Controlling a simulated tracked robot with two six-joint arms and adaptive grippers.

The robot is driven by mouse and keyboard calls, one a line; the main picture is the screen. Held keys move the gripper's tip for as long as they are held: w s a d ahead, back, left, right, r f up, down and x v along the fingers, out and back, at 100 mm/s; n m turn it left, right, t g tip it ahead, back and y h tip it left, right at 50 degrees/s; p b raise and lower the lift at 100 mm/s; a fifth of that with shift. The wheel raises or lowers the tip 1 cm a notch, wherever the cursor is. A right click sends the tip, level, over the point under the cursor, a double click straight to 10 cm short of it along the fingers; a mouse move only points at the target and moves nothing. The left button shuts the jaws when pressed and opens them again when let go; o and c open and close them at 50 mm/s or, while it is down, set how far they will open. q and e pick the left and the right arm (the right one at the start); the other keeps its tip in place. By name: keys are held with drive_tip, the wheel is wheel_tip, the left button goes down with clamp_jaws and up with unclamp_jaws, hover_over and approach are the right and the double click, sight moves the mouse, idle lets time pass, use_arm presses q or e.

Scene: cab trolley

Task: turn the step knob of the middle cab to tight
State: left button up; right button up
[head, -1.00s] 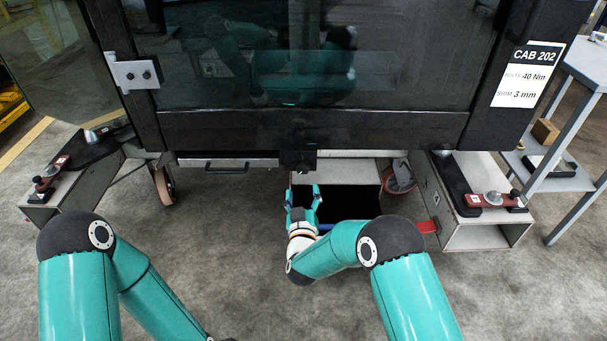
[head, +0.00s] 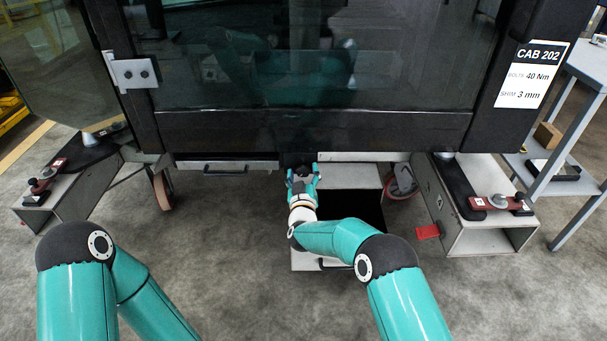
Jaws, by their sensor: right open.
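The middle cab (head: 320,132) fills the top of the view, with a dark glass door and a "CAB 202" label (head: 533,75). Under its lower edge is a small dark block (head: 297,158), which seems to be the knob's place; the knob itself is hidden behind my right gripper. My right gripper (head: 303,172) is open, with its fingers up at that block. I cannot tell whether they touch or surround the knob. Below is a pulled-out grey step box (head: 350,174) with a dark inside. My left gripper is out of view; only its arm shows at lower left.
A closed drawer with a handle (head: 226,169) is left of the block. Grey supports with red clamps stand at left (head: 42,187) and right (head: 497,202). Wheels (head: 163,190) sit under the cab. A grey trolley (head: 560,170) stands at right. The front floor is clear.

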drive_tip(key=c, duration=1.2)
drive_tip(key=shift+o, duration=0.2)
